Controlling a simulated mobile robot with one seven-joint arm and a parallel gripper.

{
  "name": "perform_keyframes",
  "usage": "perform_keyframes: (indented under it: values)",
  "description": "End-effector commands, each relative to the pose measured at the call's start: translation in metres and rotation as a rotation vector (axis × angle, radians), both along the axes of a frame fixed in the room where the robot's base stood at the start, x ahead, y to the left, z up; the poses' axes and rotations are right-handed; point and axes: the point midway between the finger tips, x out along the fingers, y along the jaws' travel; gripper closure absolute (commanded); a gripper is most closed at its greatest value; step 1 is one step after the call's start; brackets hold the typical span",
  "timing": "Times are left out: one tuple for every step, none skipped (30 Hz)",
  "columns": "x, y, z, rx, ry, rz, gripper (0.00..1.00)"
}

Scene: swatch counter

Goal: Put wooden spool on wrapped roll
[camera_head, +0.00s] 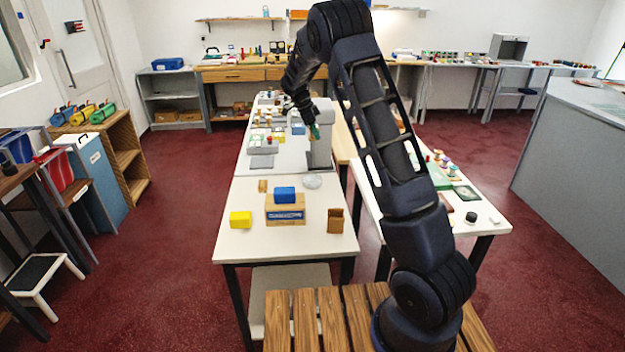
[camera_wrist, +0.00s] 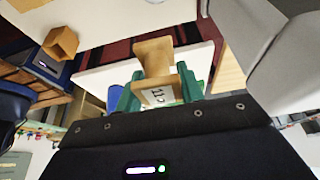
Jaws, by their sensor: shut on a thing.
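In the wrist view, a pale wooden spool (camera_wrist: 154,55) with flared ends and a dark-marked end face sits between the green fingertips. My gripper (camera_wrist: 158,92) is shut on it and holds it off the tables. In the head view my gripper (camera_head: 313,131) hangs in front of a grey-white machine on the middle table; the spool is too small to make out there. I cannot pick out the wrapped roll with certainty in either view.
The grey-white machine (camera_head: 320,150) stands close to my gripper.

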Motion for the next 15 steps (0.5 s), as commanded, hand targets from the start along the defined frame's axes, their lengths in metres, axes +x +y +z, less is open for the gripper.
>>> perform_keyframes:
  values:
    - [0.007, 0.001, 0.001, 0.001, -0.001, 0.004, 0.85]
    - [0.011, 0.002, 0.002, 0.002, -0.001, 0.006, 0.85]
    - [0.014, 0.003, 0.002, 0.002, 0.000, 0.008, 0.85]
    - [0.015, 0.003, 0.001, 0.002, 0.001, 0.009, 0.85]
    - [0.016, 0.004, 0.000, 0.002, 0.001, 0.010, 0.85]
    - [0.017, 0.004, -0.004, 0.002, 0.002, 0.011, 0.85]
    - [0.017, 0.004, -0.007, 0.001, 0.003, 0.012, 0.85]
    - [0.017, 0.004, -0.012, 0.001, 0.004, 0.011, 0.85]
    - [0.017, 0.004, -0.020, 0.001, 0.004, 0.012, 0.85]
    - [0.017, 0.004, -0.026, 0.001, 0.004, 0.012, 0.85]
    - [0.017, 0.004, -0.033, 0.001, 0.004, 0.012, 0.85]
    - [0.017, 0.004, -0.042, 0.001, 0.005, 0.012, 0.85]
    - [0.017, 0.004, -0.048, 0.001, 0.004, 0.011, 0.85]
    - [0.016, 0.004, -0.055, 0.001, 0.004, 0.011, 0.85]
    - [0.016, 0.004, -0.064, 0.001, 0.005, 0.012, 0.85]
